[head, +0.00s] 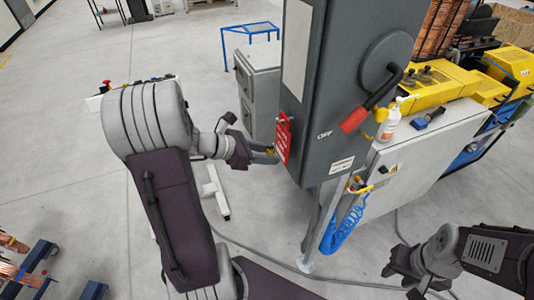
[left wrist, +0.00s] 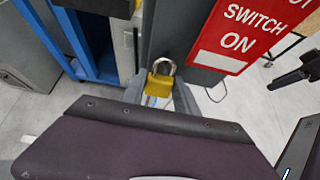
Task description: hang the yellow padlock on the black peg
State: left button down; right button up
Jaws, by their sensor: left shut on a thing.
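The yellow padlock (left wrist: 159,84) shows upright in the left wrist view, its silver shackle on top. A small yellow part of the padlock (head: 269,151) shows at the fingertips of my left gripper (head: 265,155) in the head view. That gripper is shut on it, close to the side of the grey switch cabinet (head: 335,120). A red tag (head: 283,138) hangs at the cabinet's left edge, just beyond the fingertips; its lettering is large in the left wrist view (left wrist: 245,32). I cannot make out the black peg. My right gripper (head: 400,281) is open and empty, low at the right.
A white cabinet (head: 425,145) and yellow machine stand at the right. Floor left of the cabinet is mostly clear.

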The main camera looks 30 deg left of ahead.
pick_arm(q)
jog(key=c, duration=0.9)
grip_release()
jog(key=shift+o, duration=0.2)
jog(key=shift+s+a+r, duration=0.2)
jog(key=shift+s+a, duration=0.05)
jog(key=shift+a, duration=0.05)
jog(key=b+v, duration=0.1)
jog(key=v, duration=0.7)
jog(key=shift+b, duration=0.3)
